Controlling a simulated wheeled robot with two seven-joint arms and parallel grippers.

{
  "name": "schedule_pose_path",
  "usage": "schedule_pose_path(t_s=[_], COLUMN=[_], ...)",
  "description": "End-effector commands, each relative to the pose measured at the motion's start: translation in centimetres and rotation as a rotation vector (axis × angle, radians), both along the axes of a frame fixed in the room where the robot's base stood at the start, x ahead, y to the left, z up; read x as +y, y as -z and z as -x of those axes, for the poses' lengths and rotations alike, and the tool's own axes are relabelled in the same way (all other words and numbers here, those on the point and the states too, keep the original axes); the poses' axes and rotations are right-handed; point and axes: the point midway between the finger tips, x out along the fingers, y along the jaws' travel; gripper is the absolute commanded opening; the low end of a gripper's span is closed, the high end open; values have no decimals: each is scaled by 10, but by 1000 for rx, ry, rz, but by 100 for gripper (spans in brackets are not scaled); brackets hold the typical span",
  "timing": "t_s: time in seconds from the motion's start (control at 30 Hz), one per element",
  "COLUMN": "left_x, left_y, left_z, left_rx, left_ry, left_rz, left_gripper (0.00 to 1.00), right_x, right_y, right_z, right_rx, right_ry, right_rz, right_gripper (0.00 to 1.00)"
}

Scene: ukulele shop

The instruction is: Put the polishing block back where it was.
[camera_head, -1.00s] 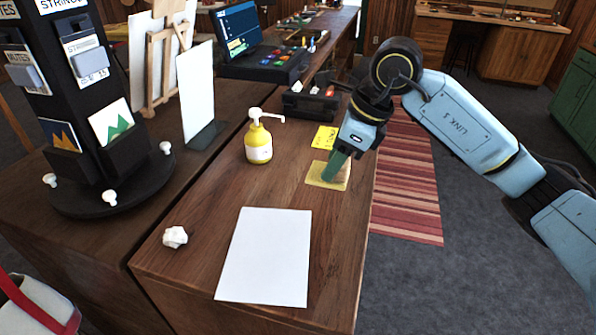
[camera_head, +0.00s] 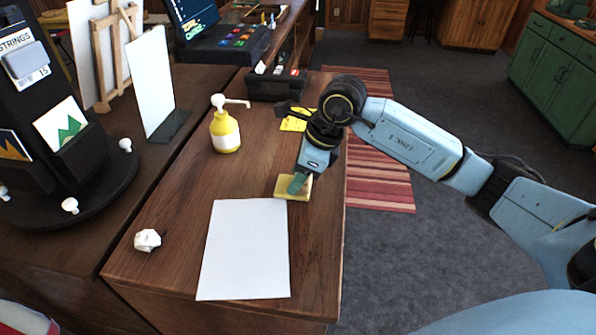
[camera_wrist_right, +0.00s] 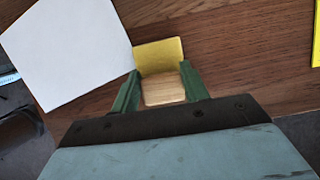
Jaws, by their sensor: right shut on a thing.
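The polishing block is a small pale wooden block (camera_wrist_right: 163,91) with a wider yellow pad (camera_wrist_right: 160,55) at it. In the head view the pad (camera_head: 303,189) shows under my right gripper (camera_head: 298,182), close to the top right corner of the white paper sheet (camera_head: 245,248). In the right wrist view my green fingers (camera_wrist_right: 160,76) are shut on the wooden block, one on each side. I cannot tell whether the pad touches the tabletop. My left gripper is not in view.
On the wooden counter (camera_head: 180,215) are a yellow pump bottle (camera_head: 225,132), a crumpled paper ball (camera_head: 147,240), a yellow note (camera_head: 293,124) and a black tray (camera_head: 275,85). A display stand (camera_head: 75,165) stands on the left. The counter's right edge is close to my gripper.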

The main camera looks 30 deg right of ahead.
Motion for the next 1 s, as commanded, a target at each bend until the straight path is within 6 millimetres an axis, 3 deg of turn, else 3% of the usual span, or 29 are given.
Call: schedule_pose_path(t_s=[0.27, 0.3, 0.43, 0.8, 1.0], left_x=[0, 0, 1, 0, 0], left_y=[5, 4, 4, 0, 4], left_z=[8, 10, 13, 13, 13], left_rx=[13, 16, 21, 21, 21], left_ry=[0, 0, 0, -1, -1], left_rz=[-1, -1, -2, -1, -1], left_gripper=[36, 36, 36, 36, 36], right_x=[0, 0, 0, 0, -10], right_y=[3, 3, 2, -2, -31], right_z=[0, 0, 0, 0, 6], right_rx=[-2, -1, -1, -1, -7], right_ry=[-1, -1, -1, 0, 0], right_rz=[0, -1, -1, -1, 2], right_gripper=[20, 49, 66, 67, 67])
